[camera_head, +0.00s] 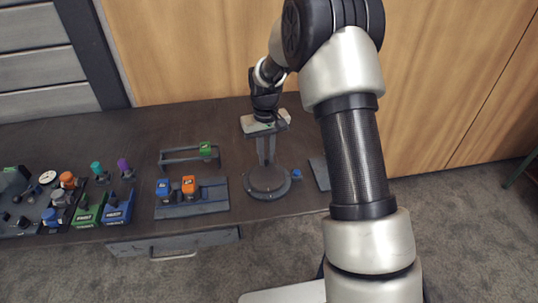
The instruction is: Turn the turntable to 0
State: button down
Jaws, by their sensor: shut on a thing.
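The turntable (268,181) is a dark round disc near the front edge of the dark table. A grey upright or arm-like bar (262,151) extends from the disc towards my gripper. My gripper (268,130) is above the far side of the turntable, pointing down. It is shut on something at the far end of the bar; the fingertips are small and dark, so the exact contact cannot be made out. No 0 mark is readable on the turntable.
Left of the turntable stand a block with blue and orange parts (191,208) and a rail with a green slider (205,149). Several coloured devices crowd the far left. A light plate (250,125) lies behind my gripper. A flat grey piece (319,174) lies right.

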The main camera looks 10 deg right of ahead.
jog(key=shift+a+n, duration=0.2)
jog(key=shift+n, duration=0.4)
jog(key=c, duration=1.7)
grip_release()
jog(key=shift+c, duration=0.2)
jog(key=shift+r, duration=0.15)
notch_tip(320, 180, up, 17)
jog(key=p, duration=0.1)
jog(key=shift+r, duration=0.15)
